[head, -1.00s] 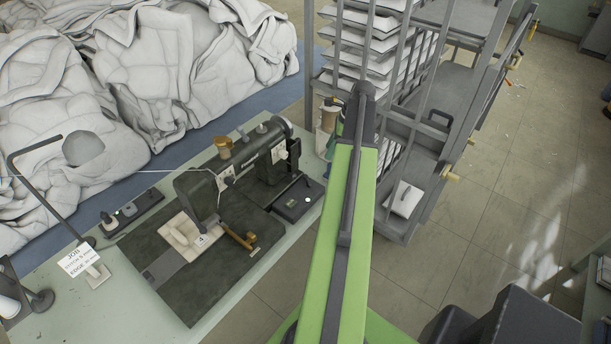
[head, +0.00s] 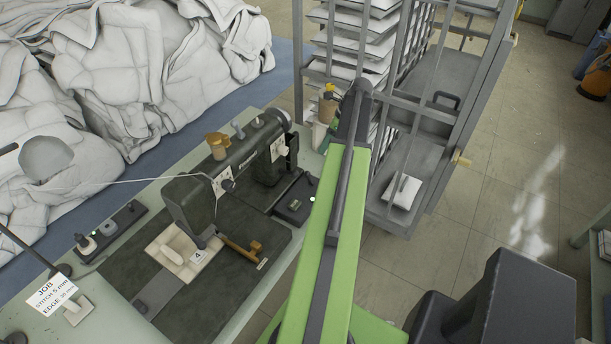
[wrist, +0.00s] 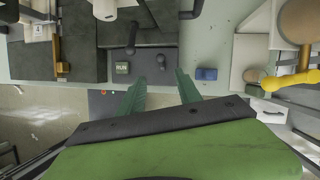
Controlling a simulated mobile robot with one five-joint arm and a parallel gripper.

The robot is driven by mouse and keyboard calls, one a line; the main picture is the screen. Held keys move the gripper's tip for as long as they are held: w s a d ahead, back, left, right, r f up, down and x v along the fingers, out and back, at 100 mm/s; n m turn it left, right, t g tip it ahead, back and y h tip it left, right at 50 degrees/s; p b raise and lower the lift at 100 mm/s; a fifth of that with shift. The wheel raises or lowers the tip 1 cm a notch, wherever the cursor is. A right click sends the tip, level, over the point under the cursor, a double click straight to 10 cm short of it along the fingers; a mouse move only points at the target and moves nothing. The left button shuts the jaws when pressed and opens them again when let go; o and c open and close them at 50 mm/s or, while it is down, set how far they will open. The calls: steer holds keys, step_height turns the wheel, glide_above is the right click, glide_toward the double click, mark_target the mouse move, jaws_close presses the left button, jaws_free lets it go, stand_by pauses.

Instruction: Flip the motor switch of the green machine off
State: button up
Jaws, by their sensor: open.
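The dark green sewing machine (head: 236,160) stands on the pale green table at the centre left of the head view. At its right end is a dark switch box (head: 295,200) with a small lit lamp, close beside my green arm. In the wrist view a dark box (wrist: 145,72) with a RUN label (wrist: 122,68) and dark knobs or levers lies just beyond my fingers; which part is the switch lever is unclear. My gripper (wrist: 160,86) is open, its two green fingers apart and empty, near the table edge. In the head view my gripper's tips are hidden.
A grey rack (head: 411,150) with stacked white sheets stands right of the table. White duvet heaps (head: 120,75) lie behind it. In the wrist view a small blue block (wrist: 206,74) and a yellow-handled item (wrist: 290,79) lie right of my fingers. Open floor (head: 500,200) is at right.

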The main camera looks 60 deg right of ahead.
mark_target(307, 171)
steer(key=b+x, duration=1.6)
steer(key=x, duration=0.1)
steer(key=shift+s+f, duration=0.1)
steer(key=shift+f, duration=0.1)
steer(key=shift+r, duration=0.1)
steer(key=shift+c, duration=0.4)
jaws_close()
